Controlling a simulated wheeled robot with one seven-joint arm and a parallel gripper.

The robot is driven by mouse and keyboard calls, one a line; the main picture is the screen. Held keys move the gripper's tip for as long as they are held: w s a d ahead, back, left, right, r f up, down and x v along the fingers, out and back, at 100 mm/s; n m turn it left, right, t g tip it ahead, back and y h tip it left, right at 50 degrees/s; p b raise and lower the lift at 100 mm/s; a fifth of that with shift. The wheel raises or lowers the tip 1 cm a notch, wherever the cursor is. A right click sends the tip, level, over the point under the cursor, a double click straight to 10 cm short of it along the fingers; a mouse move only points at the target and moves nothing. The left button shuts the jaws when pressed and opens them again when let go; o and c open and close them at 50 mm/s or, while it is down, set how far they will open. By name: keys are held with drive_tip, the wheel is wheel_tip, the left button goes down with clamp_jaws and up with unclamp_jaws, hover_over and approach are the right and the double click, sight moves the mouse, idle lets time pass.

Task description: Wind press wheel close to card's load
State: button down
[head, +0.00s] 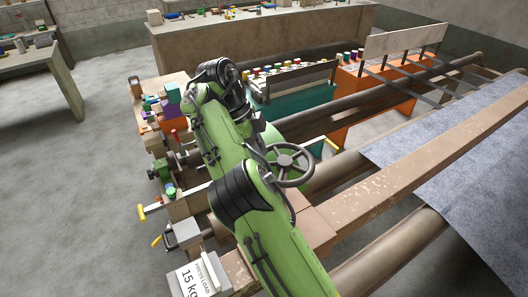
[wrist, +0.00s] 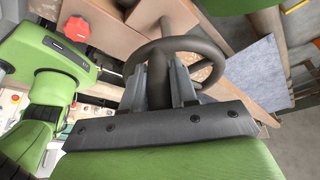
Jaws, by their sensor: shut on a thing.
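The press wheel, a dark spoked handwheel (head: 286,160), stands just right of my green arm in the head view. It fills the upper middle of the wrist view (wrist: 203,46). My gripper (wrist: 157,72) has its two grey fingers on either side of the wheel's rim and is shut on it. In the head view my arm hides the gripper. The white card (head: 198,280) at the bottom reads "PRESS LOAD 15 kg". I see no load reading or pointer for the press clearly.
A teal bin (head: 295,95) and an orange stand (head: 375,98) lie behind. Grey floor is open at left.

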drive_tip(key=shift+w+m, duration=0.2)
drive_tip(key=shift+m, duration=0.2)
drive_tip(key=c, duration=0.9)
unclamp_jaws()
drive_tip(key=shift+d, duration=0.15)
